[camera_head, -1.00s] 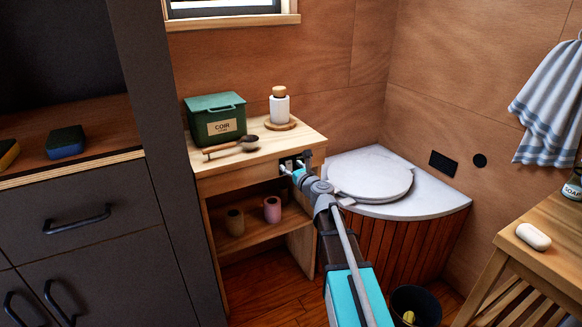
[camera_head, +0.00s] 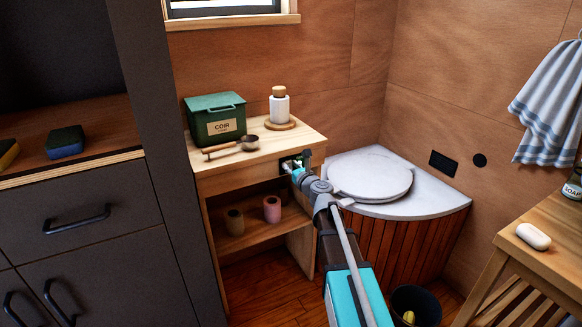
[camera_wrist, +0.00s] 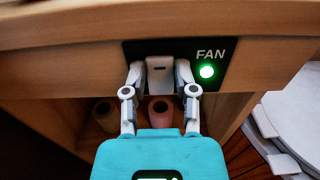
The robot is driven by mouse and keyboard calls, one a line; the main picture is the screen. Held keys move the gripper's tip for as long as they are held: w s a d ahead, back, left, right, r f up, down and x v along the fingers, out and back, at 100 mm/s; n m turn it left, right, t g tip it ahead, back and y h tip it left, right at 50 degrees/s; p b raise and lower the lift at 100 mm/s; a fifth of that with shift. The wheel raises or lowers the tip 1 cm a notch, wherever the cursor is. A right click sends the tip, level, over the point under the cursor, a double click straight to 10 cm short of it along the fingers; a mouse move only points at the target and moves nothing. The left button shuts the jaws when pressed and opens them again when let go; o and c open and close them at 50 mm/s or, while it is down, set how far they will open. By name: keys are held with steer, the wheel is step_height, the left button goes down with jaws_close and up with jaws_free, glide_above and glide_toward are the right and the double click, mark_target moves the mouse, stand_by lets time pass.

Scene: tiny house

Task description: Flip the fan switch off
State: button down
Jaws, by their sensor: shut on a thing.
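The fan switch (camera_wrist: 160,66) is a small whitish rocker on a black panel (camera_wrist: 215,52) labelled FAN, set in the front edge of the wooden shelf unit. A round light beside it glows green. In the wrist view, the two grey fingers of my gripper (camera_wrist: 160,75) stand at the left and right sides of the switch, shut on it. In the head view, my gripper (camera_head: 288,167) reaches the panel, and its fingers and arm hide most of the switch.
The shelf unit (camera_head: 240,172) carries a green COIR box (camera_head: 215,118), a scoop (camera_head: 230,148) and a white bottle (camera_head: 279,107).

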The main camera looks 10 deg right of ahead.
steer(key=shift+s+f+t+y+b, duration=0.15)
steer(key=shift+t+b, duration=0.5)
steer(key=shift+b, duration=0.65)
steer(key=shift+w+f+t+y+b, duration=0.1)
steer(key=shift+f+t+y+b, duration=0.15)
steer(key=shift+t+b, duration=0.75)
steer(key=shift+r+b, duration=0.1)
steer(key=shift+b, duration=0.55)
steer(key=shift+c, duration=2)
jaws_free()
steer(key=shift+s, duration=0.1)
steer(key=shift+r+g+p, duration=0.25)
steer(key=shift+g+p, duration=0.2)
steer(key=shift+p, duration=0.55)
steer(key=shift+r+g+h+p, duration=0.2)
steer(key=shift+g+h+p, duration=0.2)
steer(key=shift+g+p, duration=1.25)
